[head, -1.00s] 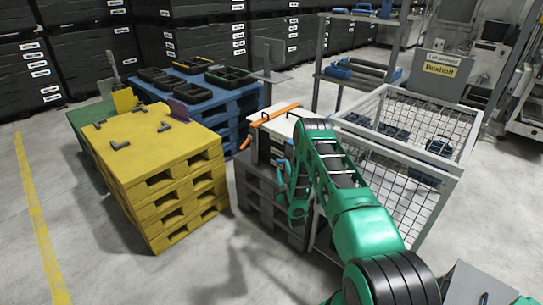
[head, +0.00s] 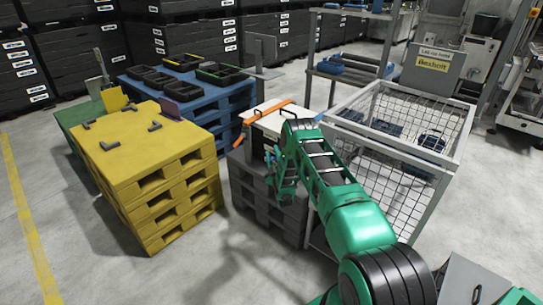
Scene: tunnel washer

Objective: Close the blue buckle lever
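A case with a white top (head: 272,125) stands on a stack of dark grey pallets (head: 250,205) in the middle of the head view. An orange bar or strap (head: 266,110) lies along its back edge. A small blue part (head: 268,154), likely the buckle lever, shows on the case's front face; its position is too small to judge. My gripper (head: 279,187) hangs at the end of my green arm, just in front of the case and below the blue part. Its fingers are small and partly overlapped by the arm, so their opening and any contact are unclear.
A wire mesh cage (head: 395,185) stands close on the right of the case. Yellow pallets (head: 165,185) stand on the left, with blue pallets (head: 190,90) bearing black trays behind. A metal shelf (head: 355,80) stands at the back. Floor is free at front left.

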